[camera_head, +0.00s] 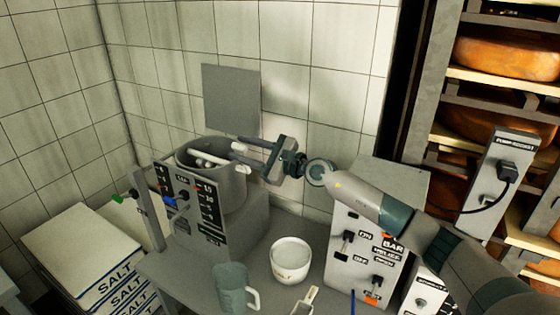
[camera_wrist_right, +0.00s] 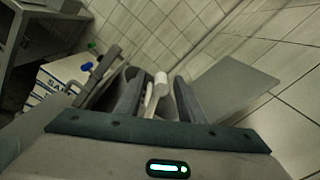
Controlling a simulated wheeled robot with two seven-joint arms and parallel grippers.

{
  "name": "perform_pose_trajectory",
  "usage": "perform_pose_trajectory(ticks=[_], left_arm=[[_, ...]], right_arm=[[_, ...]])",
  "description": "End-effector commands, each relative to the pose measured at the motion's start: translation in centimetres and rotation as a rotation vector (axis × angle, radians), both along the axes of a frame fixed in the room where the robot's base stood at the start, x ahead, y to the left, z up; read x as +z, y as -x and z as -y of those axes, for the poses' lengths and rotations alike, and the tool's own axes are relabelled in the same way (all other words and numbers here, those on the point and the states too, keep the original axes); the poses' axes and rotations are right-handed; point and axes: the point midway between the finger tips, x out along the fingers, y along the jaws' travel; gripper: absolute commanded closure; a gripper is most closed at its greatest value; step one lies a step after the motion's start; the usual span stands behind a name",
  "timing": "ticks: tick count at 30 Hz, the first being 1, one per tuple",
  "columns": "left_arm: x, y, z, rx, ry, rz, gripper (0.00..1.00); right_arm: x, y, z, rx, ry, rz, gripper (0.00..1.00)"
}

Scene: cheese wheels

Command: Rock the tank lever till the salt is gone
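The grey tank (camera_head: 228,190) stands on a grey block against the tiled wall, its inside mostly dark. A white lever-like rod with a rounded end (camera_head: 205,159) lies across the tank's mouth; in the right wrist view a white rod with a short cylindrical head (camera_wrist_right: 160,80) shows between the fingers. My right gripper (camera_head: 240,156) reaches in from the right at the tank's rim. Its fingers (camera_wrist_right: 157,100) are apart on either side of the rod, with a gap visible. I cannot tell whether they touch it. No salt can be made out. My left gripper is not in view.
A dark marked panel (camera_head: 190,205) with a blue-tipped knob stands before the tank, beside an upright post (camera_head: 148,208). A white bowl (camera_head: 290,260) and a grey-green mug (camera_head: 232,288) stand in front. Salt sacks (camera_head: 85,255) lie left; a switch box (camera_head: 372,240) stands right.

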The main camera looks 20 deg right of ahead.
Motion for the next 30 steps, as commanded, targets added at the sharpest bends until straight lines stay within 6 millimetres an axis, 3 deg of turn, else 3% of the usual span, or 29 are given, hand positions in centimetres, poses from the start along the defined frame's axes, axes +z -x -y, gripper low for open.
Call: perform_pose_trajectory(ticks=[9,21,30], left_arm=[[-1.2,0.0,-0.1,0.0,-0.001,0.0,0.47],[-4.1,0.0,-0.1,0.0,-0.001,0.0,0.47],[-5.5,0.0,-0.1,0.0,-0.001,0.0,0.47]], right_arm=[[-0.4,4.1,3.1,0.0,0.005,-0.001,0.64],[-0.6,10.2,7.9,0.0,0.004,-0.002,0.64],[-0.3,12.6,9.7,0.001,0.002,-0.002,0.64]])
